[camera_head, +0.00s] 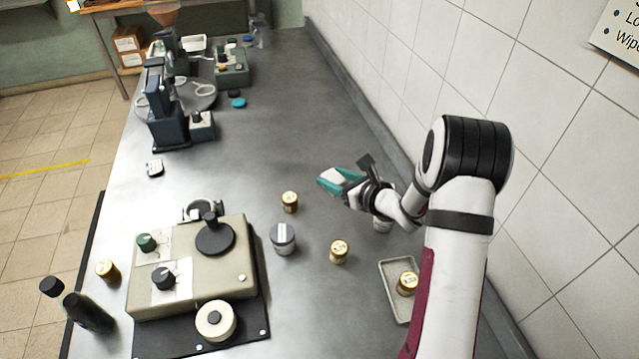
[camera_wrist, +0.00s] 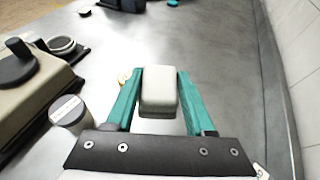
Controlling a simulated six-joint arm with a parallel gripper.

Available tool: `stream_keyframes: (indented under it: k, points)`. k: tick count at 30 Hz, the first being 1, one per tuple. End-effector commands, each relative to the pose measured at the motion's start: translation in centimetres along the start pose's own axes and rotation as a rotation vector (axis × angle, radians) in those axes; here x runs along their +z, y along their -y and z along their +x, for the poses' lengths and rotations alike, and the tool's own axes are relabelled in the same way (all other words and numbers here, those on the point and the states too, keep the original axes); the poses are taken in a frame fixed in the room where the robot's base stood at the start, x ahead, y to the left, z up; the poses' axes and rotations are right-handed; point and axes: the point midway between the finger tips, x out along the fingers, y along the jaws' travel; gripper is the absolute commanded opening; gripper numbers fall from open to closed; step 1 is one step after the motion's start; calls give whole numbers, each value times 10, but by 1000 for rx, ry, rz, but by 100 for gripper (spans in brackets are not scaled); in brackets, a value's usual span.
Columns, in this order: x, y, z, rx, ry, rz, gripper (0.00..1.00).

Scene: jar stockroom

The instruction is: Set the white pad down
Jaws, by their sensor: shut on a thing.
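The white pad (camera_wrist: 158,95) is a small pale block with rounded edges. In the wrist view it sits between the two teal fingers of my gripper (camera_wrist: 160,76), which is shut on it. In the head view my gripper (camera_head: 338,181) is over the steel bench, right of its middle.
A gold-lidded jar (camera_head: 290,202) and a grey-lidded jar (camera_head: 283,240) stand left of my gripper, another gold-lidded jar (camera_head: 339,252) nearer. A tray (camera_head: 392,268) holds one more. A beige machine (camera_head: 190,275) is at left. The bench beyond my gripper is clear.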

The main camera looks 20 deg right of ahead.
Motion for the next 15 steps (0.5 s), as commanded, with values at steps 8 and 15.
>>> stream_keyframes:
  k: [8, 15]
  points:
    - [-60, 1, 26, 7, -2, 0, 0]
    - [-103, 1, 44, 7, -3, -1, 0]
